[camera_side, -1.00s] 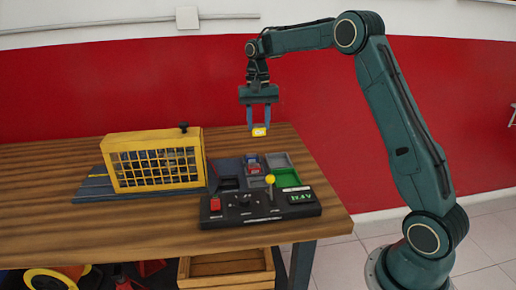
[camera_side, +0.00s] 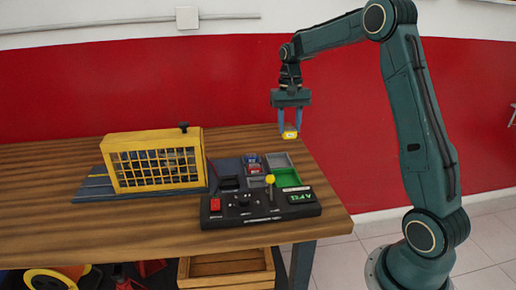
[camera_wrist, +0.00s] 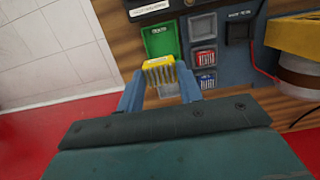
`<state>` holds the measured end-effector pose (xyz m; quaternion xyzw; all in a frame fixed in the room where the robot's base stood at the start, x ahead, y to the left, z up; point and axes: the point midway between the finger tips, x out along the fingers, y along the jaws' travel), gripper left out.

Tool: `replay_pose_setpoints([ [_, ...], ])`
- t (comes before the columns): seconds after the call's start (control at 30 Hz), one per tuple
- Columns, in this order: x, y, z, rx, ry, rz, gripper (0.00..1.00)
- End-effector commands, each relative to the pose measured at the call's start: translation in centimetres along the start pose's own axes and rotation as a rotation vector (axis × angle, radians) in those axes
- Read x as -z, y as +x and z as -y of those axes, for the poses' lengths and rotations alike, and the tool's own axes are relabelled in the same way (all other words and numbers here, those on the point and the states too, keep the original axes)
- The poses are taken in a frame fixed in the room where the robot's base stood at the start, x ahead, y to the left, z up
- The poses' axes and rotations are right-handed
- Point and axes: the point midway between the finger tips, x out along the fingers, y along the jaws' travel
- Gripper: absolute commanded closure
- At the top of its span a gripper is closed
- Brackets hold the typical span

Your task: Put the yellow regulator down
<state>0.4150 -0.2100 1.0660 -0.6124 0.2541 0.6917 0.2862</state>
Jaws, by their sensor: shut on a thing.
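The yellow regulator (camera_side: 290,134) is between the fingertips of my gripper (camera_side: 290,127), above the table's right rear edge. In the wrist view the yellow regulator (camera_wrist: 159,70) has a ribbed face and shows between the two blue fingers of my gripper (camera_wrist: 160,91). My gripper is shut on it and holds it clear of the table. The tray (camera_side: 231,166) lies on the table below and to the left. Its green compartment (camera_side: 287,178) looks empty; in the wrist view it is partly covered by the regulator.
A black control box (camera_side: 245,214) with a yellow-knobbed lever (camera_side: 270,180) stands in front of the tray. A yellow cage (camera_side: 155,162) stands at the left. Bare wood lies behind the tray.

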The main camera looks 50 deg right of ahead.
Motion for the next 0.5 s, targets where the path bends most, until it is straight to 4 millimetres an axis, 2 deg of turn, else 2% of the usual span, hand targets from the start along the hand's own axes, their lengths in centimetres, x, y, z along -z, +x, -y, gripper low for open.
replay_pose_setpoints([
  [0.5, 1.1, 9.7, 0.0, -0.001, -0.001, 0.003, 0.91],
])
